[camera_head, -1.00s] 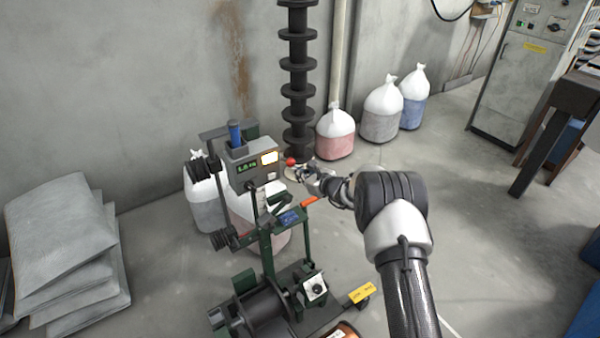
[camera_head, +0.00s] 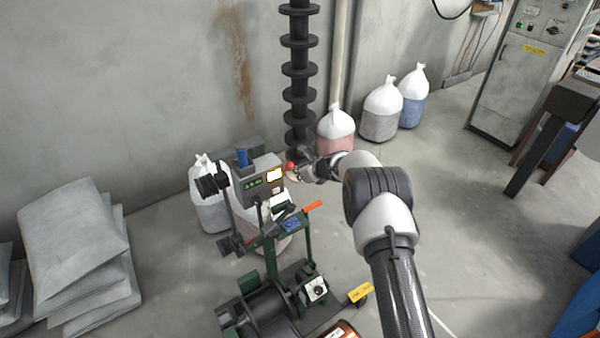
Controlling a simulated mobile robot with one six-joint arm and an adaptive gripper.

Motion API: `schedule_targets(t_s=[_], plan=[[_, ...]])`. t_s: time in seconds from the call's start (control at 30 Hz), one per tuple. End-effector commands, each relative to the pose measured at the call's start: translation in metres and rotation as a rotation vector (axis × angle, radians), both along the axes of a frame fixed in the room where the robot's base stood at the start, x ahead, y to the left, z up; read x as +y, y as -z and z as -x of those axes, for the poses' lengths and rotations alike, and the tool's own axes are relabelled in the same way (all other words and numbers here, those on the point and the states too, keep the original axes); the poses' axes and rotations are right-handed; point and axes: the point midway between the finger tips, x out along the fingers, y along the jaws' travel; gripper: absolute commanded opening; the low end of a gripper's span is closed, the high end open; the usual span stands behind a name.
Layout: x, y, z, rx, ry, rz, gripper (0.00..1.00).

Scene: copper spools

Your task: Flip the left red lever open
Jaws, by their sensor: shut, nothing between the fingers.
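The spooling machine has a grey control box (camera_head: 262,182) with a green display and a lit white panel. A round red knob (camera_head: 290,165) shows at the box's upper right. My gripper (camera_head: 299,167) is shut and empty, right beside this knob; whether it touches it is too small to tell. An orange-red lever handle (camera_head: 313,206) sticks out to the upper right from the machine's green frame, below my gripper. A small reddish part shows faintly at the frame's left side; whether it is a lever I cannot tell.
A black ribbed column (camera_head: 299,70) stands behind the machine. White-topped bags, including a red one (camera_head: 336,130), line the wall. Grey sacks (camera_head: 75,240) are stacked at left. A yellow block (camera_head: 360,292) sits at the machine's base.

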Motion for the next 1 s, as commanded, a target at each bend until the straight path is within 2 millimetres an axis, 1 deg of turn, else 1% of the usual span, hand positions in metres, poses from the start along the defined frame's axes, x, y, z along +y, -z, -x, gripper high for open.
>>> schedule_targets(t_s=[0.03, 0.1, 0.33, 0.6, 1.0], plan=[[0.002, -0.008, -0.002, -0.002, -0.002, 0.001, 0.0], [0.004, -0.014, -0.006, -0.003, -0.002, 0.0, 0.0], [0.016, -0.029, -0.022, -0.006, -0.004, 0.001, 0.0], [0.026, -0.039, -0.038, -0.003, -0.001, 0.002, 0.0], [0.033, -0.046, -0.049, -0.002, -0.001, 0.001, 0.0]])
